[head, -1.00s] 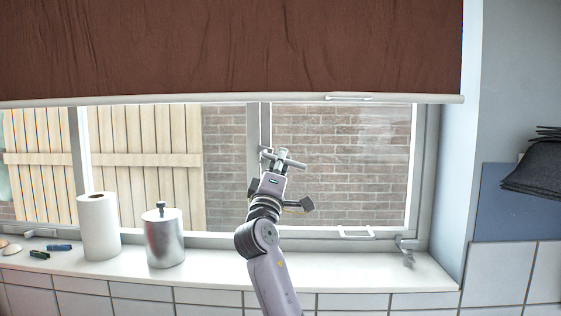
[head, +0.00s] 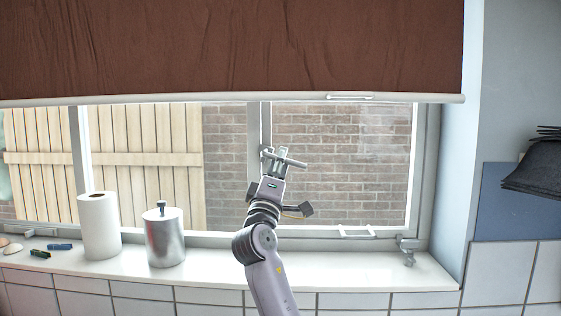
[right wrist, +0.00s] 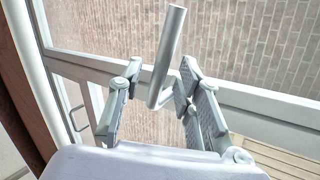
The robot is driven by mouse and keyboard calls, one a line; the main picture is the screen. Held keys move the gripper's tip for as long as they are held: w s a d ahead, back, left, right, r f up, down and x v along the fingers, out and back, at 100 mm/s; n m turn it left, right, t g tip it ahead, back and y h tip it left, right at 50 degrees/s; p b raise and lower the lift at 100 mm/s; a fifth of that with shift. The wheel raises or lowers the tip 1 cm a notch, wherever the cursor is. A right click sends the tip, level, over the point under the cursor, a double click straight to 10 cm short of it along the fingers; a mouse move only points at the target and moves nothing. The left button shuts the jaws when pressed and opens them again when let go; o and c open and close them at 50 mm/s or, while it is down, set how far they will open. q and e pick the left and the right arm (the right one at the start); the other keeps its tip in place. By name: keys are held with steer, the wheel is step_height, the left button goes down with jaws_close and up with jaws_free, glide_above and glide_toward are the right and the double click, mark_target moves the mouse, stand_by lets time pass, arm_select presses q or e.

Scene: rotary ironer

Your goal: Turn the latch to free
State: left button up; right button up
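The latch handle (head: 291,161) is a grey bar on the window's middle upright. It points right and slightly down in the head view. In the right wrist view the latch handle (right wrist: 169,50) is a round bar with a bend at its lower end, between my finger pads. My right gripper (head: 273,161) is at the latch, its fingers partly hiding the pivot. In the right wrist view my right gripper (right wrist: 158,88) is open, with a gap to the left finger; the bar is close to the right finger, and I cannot tell if they touch. My left gripper is out of view.
A paper roll (head: 98,226) and a metal canister (head: 164,238) stand on the sill (head: 330,272) at left. A brown blind (head: 230,50) hangs above. Dark cloth (head: 535,170) is at far right.

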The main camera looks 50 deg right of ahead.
steer(key=v, duration=1)
steer(key=shift+s+a+f, duration=0.15)
steer(key=shift+a+f, duration=0.05)
steer(key=shift+a, duration=0.05)
